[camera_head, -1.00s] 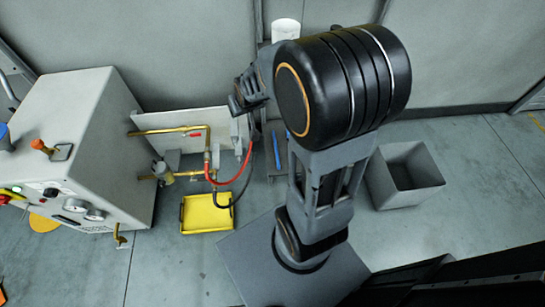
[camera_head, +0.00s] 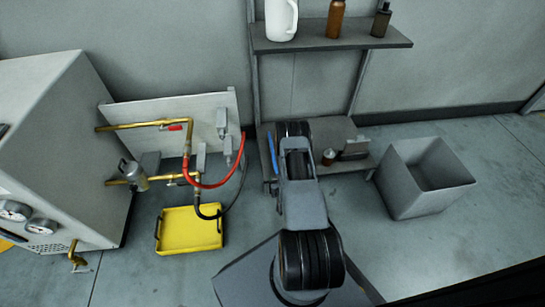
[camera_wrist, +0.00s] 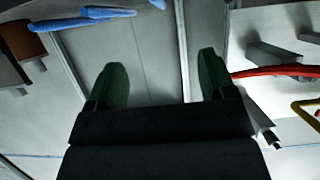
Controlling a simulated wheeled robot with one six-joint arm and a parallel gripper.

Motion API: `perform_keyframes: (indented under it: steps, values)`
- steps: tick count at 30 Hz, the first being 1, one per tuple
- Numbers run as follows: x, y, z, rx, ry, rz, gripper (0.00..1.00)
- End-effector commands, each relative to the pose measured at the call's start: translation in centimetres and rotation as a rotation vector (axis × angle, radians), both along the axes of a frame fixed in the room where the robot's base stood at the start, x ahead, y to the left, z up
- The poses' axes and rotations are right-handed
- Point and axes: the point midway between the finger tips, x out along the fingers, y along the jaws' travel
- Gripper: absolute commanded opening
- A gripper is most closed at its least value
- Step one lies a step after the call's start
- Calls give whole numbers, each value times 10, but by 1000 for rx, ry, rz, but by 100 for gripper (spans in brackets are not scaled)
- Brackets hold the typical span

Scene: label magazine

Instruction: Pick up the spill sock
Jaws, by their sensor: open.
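The spill sock appears to be the long blue item (camera_head: 272,152) at the left end of the lower shelf in the head view. In the wrist view, a blue, uneven, elongated shape (camera_wrist: 85,20) crosses the upper left, which seems to be the same item. My gripper (camera_wrist: 160,78) shows two green fingertips set wide apart with nothing between them. The blue item lies beyond the fingertips and to the left in the wrist view, not touching them. In the head view my arm links hide the gripper.
The lower shelf (camera_head: 345,168) also holds a small bottle (camera_head: 329,157). An upper shelf (camera_head: 335,43) carries a white jug (camera_head: 281,20) and bottles above my arm. A grey bin (camera_head: 425,178) stands right, a yellow tray (camera_head: 190,231) left. A red hose (camera_head: 212,185) hangs nearby.

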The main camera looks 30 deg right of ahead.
Motion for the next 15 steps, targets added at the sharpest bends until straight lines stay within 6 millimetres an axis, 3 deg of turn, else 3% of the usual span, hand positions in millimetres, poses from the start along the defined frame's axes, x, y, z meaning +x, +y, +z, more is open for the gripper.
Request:
perform_keyframes:
  steps: [3,15]
  values:
    - [9,-6,-16,-4,-10,-4,77]
    - [60,-30,-37,-4,-9,-4,77]
